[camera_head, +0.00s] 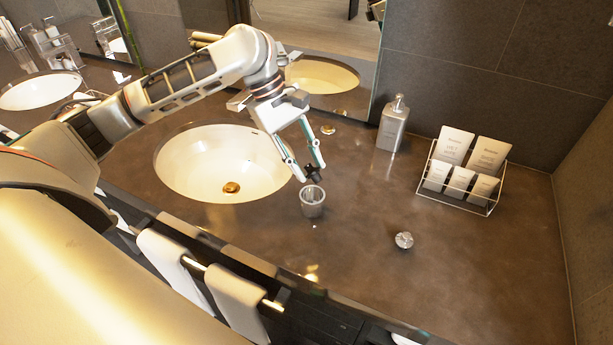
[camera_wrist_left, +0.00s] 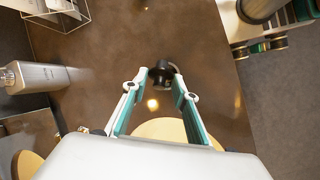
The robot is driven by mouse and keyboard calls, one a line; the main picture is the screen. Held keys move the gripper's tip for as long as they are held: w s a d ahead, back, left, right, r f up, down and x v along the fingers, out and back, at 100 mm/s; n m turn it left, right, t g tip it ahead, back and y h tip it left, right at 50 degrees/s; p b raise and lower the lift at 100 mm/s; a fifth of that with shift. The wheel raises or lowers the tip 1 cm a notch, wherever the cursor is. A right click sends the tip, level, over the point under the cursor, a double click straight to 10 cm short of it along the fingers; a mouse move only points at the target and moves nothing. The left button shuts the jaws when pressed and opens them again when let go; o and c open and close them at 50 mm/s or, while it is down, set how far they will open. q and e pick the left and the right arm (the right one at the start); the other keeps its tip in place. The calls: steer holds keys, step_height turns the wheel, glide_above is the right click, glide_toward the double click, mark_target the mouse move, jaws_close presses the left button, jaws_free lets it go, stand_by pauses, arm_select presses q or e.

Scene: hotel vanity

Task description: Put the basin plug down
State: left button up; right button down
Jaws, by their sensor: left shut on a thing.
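My left gripper (camera_head: 310,174) is shut on a small dark thing, the basin plug (camera_head: 314,173), at its fingertips. The plug also shows as a blackish lump between the fingertips in the left wrist view (camera_wrist_left: 161,74). I cannot tell whether plug and cup touch. The white basin (camera_head: 190,160), with a gold drain (camera_head: 231,187), lies left of the gripper.
A round chrome piece (camera_head: 404,240) lies on the brown counter (camera_head: 360,270). A soap dispenser (camera_head: 393,124) stands at the back, and a wire rack (camera_head: 487,209) with several packets stands to its right. Counter around the chrome piece is clear. Towels (camera_head: 238,298) hang below the front edge.

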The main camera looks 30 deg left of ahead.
mark_target(307, 177)
arm_select(q)
steer(key=shift+f, duration=2.2)
steer(key=shift+f, duration=0.25)
steer(key=shift+f, duration=0.35)
steer(key=o, duration=1.2)
steer(key=shift+r, duration=0.4)
steer(key=v, duration=1.2)
steer(key=shift+r, duration=0.2)
